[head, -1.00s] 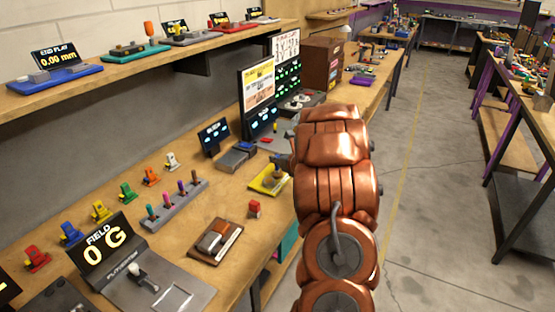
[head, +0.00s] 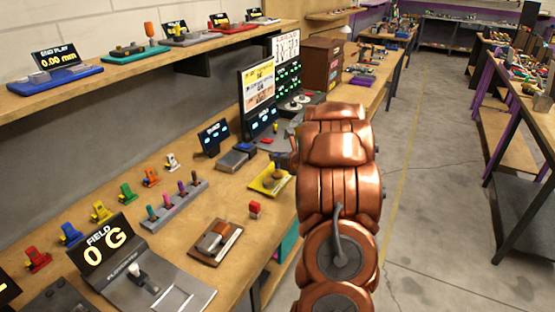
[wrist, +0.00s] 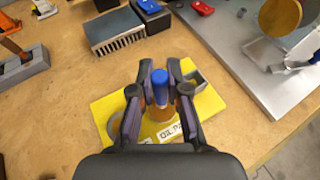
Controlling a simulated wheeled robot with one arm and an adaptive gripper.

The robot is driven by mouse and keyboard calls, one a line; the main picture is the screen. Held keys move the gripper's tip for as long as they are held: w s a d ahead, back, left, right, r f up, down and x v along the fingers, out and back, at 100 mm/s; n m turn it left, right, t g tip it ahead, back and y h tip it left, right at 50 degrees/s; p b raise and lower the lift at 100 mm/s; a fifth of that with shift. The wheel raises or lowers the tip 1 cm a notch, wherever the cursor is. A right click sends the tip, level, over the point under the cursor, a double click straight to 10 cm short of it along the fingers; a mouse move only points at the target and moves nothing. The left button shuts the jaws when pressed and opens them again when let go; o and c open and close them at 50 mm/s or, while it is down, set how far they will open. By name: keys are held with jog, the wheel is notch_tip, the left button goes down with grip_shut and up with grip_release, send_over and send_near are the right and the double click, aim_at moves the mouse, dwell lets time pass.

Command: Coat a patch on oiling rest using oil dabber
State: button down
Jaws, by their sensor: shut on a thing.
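A yellow tray (head: 258,187) lies on the bench to the left of my arm, with a brown round piece (head: 277,176) on it. In the wrist view the tray (wrist: 105,104) is below my gripper, with a partly hidden label that starts "OIL PA". My gripper (wrist: 160,80) is shut on the oil dabber (wrist: 160,88), which has a blue top and an orange part lower down. The dabber's lower end is hidden, so contact with the tray cannot be told. A small grey holder (wrist: 204,79) is at the tray's right side. I cannot tell which part is the oiling rest.
A finned grey block (wrist: 113,32) stands behind the tray, and a large grey plate with a gold disc (wrist: 281,16) stands at the right. Bare bench lies left of the yellow tray.

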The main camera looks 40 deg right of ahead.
jog(key=shift+r+p, duration=1.25)
jog(key=shift+r, duration=1.65)
